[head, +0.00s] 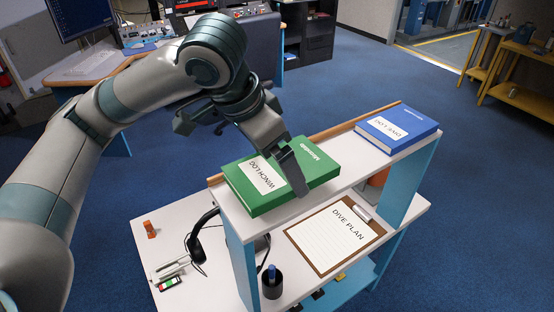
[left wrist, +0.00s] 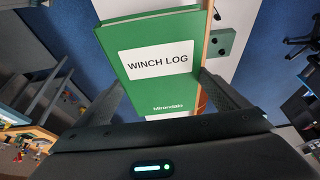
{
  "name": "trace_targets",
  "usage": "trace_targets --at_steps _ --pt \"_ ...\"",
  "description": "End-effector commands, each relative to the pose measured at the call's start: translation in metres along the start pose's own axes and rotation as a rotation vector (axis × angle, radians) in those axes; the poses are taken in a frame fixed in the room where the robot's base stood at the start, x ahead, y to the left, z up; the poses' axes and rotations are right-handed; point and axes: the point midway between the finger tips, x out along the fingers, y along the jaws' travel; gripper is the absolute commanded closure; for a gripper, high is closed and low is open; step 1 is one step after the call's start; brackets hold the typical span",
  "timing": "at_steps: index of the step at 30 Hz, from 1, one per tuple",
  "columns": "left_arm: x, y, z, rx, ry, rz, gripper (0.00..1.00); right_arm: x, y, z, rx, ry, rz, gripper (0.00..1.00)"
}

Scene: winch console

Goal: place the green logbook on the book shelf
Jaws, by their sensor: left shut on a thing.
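The green logbook (head: 262,198), labelled WINCH LOG, lies flat at the left end of the white top shelf (head: 300,202). I cannot tell whether it rests on the board or is just above it. My left gripper (head: 294,172) reaches over it from behind and is shut on its right-hand part. In the left wrist view the green logbook (left wrist: 140,30) sits between the two fingers of my left gripper (left wrist: 165,95). My right gripper is in neither view.
A blue book (head: 408,122) lies at the right end of the same shelf, with bare board between. A wooden strip (head: 350,122) runs along the shelf's back edge. Below are a clipboard (head: 318,250), a dark pen cup (head: 272,284) and a headset (head: 197,240). Blue carpet lies beyond.

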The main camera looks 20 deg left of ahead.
Motion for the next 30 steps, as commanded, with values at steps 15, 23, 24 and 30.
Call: trace_targets --at_steps 15,23,24,30 --pt "0.011 0.0 0.004 0.0 0.0 0.0 0.44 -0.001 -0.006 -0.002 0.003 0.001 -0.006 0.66" --pt "0.011 0.0 0.005 0.0 -0.001 0.0 0.0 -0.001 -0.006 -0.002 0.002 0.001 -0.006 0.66" --pt "0.011 0.0 0.005 0.0 -0.001 0.0 0.0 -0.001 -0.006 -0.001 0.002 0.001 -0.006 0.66" --pt "0.008 0.0 0.003 0.0 0.0 0.0 0.0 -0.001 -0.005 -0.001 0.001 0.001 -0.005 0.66"
